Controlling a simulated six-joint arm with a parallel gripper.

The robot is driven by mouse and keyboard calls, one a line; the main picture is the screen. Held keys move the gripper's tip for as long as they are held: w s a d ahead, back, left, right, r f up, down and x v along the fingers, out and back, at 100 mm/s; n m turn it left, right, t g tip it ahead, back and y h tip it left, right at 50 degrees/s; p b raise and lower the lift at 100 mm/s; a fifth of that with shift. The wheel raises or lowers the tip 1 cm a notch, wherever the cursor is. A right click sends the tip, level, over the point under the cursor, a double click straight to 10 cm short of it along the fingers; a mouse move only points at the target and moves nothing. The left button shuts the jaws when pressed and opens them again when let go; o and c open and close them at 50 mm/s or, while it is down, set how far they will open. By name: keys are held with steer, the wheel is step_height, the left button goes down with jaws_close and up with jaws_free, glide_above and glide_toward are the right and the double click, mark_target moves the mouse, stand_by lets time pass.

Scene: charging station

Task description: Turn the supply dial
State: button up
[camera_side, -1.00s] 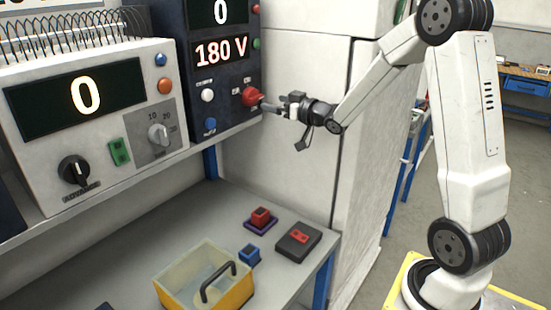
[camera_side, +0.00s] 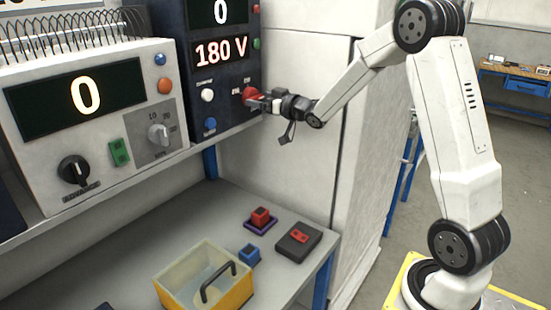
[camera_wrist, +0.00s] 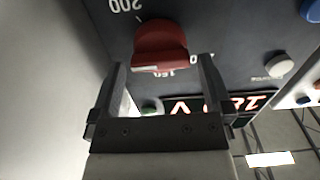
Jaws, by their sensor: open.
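The red supply dial (camera_side: 251,95) is on the lower right of the dark supply panel (camera_side: 232,120). It also shows in the wrist view (camera_wrist: 160,46), between and just beyond my fingertips, with "200" and "160" marks beside it. My gripper (camera_side: 262,103) points at the dial from the right. In the wrist view its two fingers (camera_wrist: 160,62) are spread apart, one on either side of the dial's near part. I cannot tell whether either finger touches the dial. The panel display (camera_side: 222,51) reads 180 V, and the display above it (camera_side: 221,11) reads 0.
A white button (camera_side: 208,95) and a blue button (camera_side: 210,125) lie left of the dial. A grey instrument (camera_side: 85,110) stands further left. A yellow bin (camera_side: 237,295), red block (camera_side: 261,216) and blue block (camera_side: 249,254) are on the bench below. A pale cabinet wall (camera_side: 295,160) is close by.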

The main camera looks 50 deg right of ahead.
steer(key=shift+w, duration=1.3)
steer(key=c, duration=1.1)
